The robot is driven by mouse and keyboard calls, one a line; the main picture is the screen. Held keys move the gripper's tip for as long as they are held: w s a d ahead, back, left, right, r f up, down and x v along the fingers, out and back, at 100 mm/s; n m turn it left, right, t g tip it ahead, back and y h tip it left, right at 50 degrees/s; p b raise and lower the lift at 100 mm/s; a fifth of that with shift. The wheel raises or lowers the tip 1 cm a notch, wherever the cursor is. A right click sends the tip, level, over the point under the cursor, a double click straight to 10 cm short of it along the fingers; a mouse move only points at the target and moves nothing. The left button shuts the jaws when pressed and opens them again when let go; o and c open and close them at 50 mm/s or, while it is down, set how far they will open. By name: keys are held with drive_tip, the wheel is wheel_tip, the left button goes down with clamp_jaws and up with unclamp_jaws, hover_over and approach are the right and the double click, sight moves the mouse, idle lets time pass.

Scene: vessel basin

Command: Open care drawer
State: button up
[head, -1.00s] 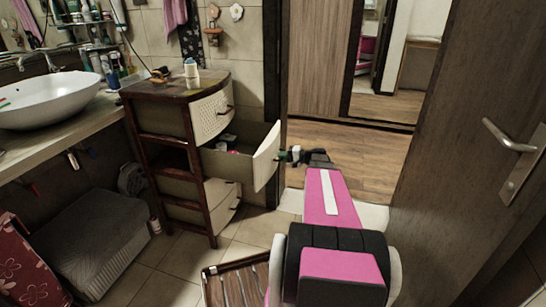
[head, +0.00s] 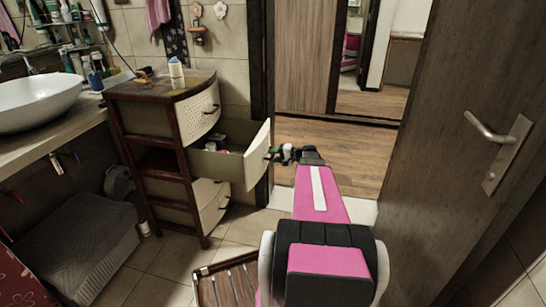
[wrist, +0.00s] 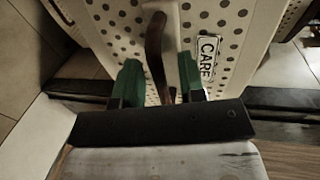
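The care drawer (head: 257,158) is the middle drawer of a dark wooden chest (head: 138,135). It has a cream dotted front and stands pulled well out, with small items (head: 220,147) inside. In the wrist view its front (wrist: 112,35) carries a "CARE" label (wrist: 207,58) and a brown curved handle (wrist: 155,45). My gripper (head: 272,154) is at the outer side of this front. The green fingertips of my gripper (wrist: 160,80) stand on both sides of the handle, close around it. The exact finger contact is hard to see.
The chest's upper drawer (head: 198,113) and lower drawer (head: 210,200) are also cream. A white basin (head: 38,100) is at left. A slatted wooden mat (head: 228,284) lies on the floor. A door (head: 440,150) stands at right, beside an open doorway with wooden floor (head: 335,150).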

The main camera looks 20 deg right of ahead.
drive_tip(key=v, duration=1)
drive_tip(key=shift+s+d, duration=0.15)
drive_tip(key=shift+d, duration=0.1)
